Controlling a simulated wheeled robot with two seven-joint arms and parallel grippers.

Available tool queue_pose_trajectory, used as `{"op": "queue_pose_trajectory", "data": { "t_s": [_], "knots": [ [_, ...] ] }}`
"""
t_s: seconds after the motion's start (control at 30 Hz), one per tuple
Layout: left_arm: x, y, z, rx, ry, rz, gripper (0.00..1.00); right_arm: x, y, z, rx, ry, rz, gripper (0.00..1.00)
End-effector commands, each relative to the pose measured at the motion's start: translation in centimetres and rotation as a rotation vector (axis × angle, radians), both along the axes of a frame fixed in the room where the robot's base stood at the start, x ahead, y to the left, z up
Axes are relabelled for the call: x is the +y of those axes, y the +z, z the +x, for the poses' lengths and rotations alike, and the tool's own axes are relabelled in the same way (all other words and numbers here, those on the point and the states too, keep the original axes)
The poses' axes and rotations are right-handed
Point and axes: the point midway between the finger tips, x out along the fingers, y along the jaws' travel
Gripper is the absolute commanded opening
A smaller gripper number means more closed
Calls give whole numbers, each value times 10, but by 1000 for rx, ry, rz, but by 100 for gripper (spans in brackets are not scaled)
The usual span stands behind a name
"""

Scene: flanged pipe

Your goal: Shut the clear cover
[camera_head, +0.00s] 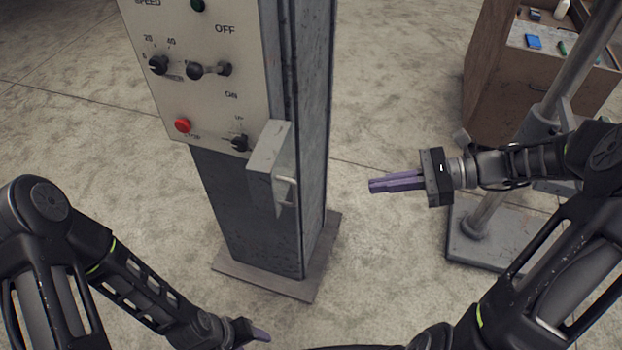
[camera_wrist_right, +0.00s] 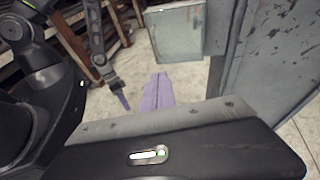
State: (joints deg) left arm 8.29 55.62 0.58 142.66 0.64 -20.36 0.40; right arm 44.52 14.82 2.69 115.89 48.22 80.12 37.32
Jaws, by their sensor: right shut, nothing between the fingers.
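The clear cover (camera_head: 268,152) is a pale, see-through box-like piece at the lower right corner of the grey control panel (camera_head: 200,105). It stands out from the panel beside the lowest knob (camera_head: 239,142), which is uncovered. A small light handle (camera_head: 286,190) shows on its right side. In the right wrist view the cover is a greenish pane (camera_wrist_right: 176,33) beyond the fingers. My right gripper (camera_head: 370,186) is shut and empty, apart from the cover and to its right. My left gripper (camera_head: 262,335) is low at the bottom edge, partly hidden; its jaw state is unclear.
The panel is on a grey metal column (camera_head: 262,225) with a base plate (camera_head: 285,285). A metal stand (camera_head: 480,222) is behind my right arm. A wooden cabinet (camera_head: 490,85) with small items is at the upper right. Open floor lies between column and stand.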

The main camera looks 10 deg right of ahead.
Motion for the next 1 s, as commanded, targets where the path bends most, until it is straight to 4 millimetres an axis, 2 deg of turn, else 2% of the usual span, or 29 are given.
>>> {"op": "queue_pose_trajectory", "data": {
  "t_s": [0.43, 0.67, 0.87, 0.9, 1.0],
  "knots": [
    [0, -2, 0, -1, 0, -1, 59, 3, 0, -2, 21, 4, 14, 0],
    [-1, -16, 2, -5, -1, -3, 59, 12, -6, 1, 21, 7, 11, 0],
    [-2, -38, 4, -14, -4, -9, 59, 28, -13, 5, 17, 9, 13, 0],
    [-2, -29, 4, -14, -4, -9, 59, 37, -9, 7, 21, 11, 16, 0],
    [-2, -25, 4, -13, -4, -9, 59, 57, -14, 12, 23, 8, 16, 0]
  ]
}}
